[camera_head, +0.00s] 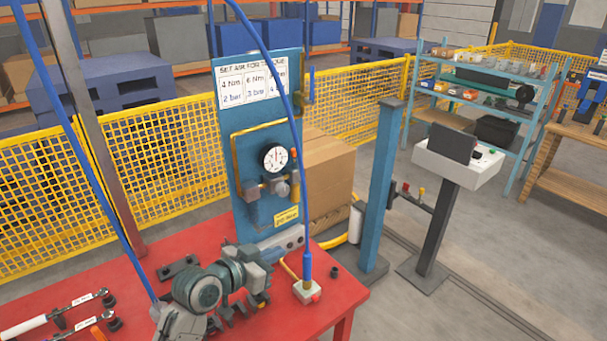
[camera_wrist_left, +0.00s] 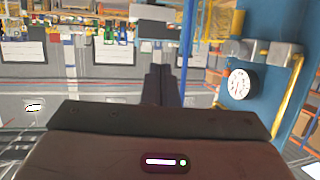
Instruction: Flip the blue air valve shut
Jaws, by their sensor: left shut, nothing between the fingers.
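The blue air panel (camera_head: 240,135) stands at the back of the red table and carries a round gauge (camera_head: 275,158). Grey and brass fittings (camera_head: 280,188) sit below the gauge. I cannot make out a blue valve lever among them for certain. The gauge (camera_wrist_left: 240,83) and the fittings (camera_wrist_left: 262,48) also show at the right of the left wrist view, which looks upside down. My left gripper (camera_head: 291,241) is low in front of the panel, below the fittings and apart from them. Its dark fingers (camera_wrist_left: 162,86) are shut and empty. My right gripper is not seen.
A blue hose (camera_head: 287,90) hangs past the panel to a white block (camera_head: 307,291) at the edge of the red table (camera_head: 85,276). Wrenches (camera_head: 75,305) lie at the left. A cardboard box (camera_head: 330,178) and blue post (camera_head: 379,190) stand behind, right.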

